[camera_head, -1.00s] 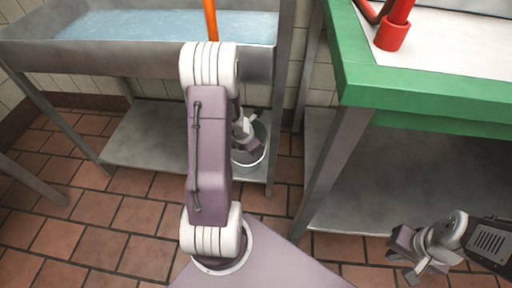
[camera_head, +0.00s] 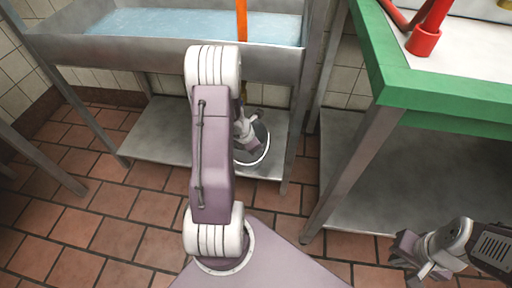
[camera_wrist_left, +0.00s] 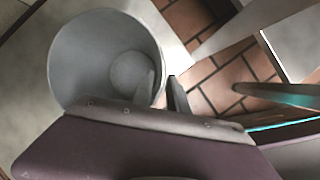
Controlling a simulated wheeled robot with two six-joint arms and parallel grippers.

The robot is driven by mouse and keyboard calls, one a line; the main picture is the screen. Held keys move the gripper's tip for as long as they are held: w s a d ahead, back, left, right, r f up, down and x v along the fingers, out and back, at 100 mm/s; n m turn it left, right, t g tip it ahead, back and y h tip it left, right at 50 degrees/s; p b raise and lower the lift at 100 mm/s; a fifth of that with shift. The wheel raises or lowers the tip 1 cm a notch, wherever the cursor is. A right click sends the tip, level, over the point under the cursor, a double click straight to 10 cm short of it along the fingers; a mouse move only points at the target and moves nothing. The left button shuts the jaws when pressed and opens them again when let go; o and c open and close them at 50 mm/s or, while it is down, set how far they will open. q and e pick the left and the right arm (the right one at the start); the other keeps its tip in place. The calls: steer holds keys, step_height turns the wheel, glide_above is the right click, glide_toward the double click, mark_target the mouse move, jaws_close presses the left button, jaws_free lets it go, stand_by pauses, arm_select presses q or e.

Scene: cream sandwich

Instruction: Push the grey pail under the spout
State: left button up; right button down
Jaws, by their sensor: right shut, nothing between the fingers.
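The grey pail (camera_head: 262,154) stands on the low metal shelf under the sink, partly hidden behind my left arm. In the left wrist view, the pail (camera_wrist_left: 75,60) shows its open mouth and looks empty. My left gripper (camera_head: 250,146) is at the pail's near side. In the wrist view its fingers (camera_wrist_left: 164,88) are apart, one overlapping the pail's inside and one outside the rim; I cannot tell whether they touch it. A small brass-coloured piece (camera_head: 244,91), possibly the spout, shows under the basin, mostly hidden. My right gripper (camera_head: 414,264) is shut and empty at lower right.
The water-filled sink (camera_head: 120,55) stands above the shelf (camera_head: 160,140), with an orange pipe (camera_head: 242,20) over it. Its metal leg (camera_head: 297,125) is right of the pail. A green-edged bench (camera_head: 450,92) with red pipework (camera_head: 424,40) stands at right. Tiled floor is open at left.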

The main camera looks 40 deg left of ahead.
arm_select(q)
steer(key=p+v, duration=0.6)
steer(key=v, duration=0.3)
steer(key=shift+s, duration=0.1)
stand_by(0.6)
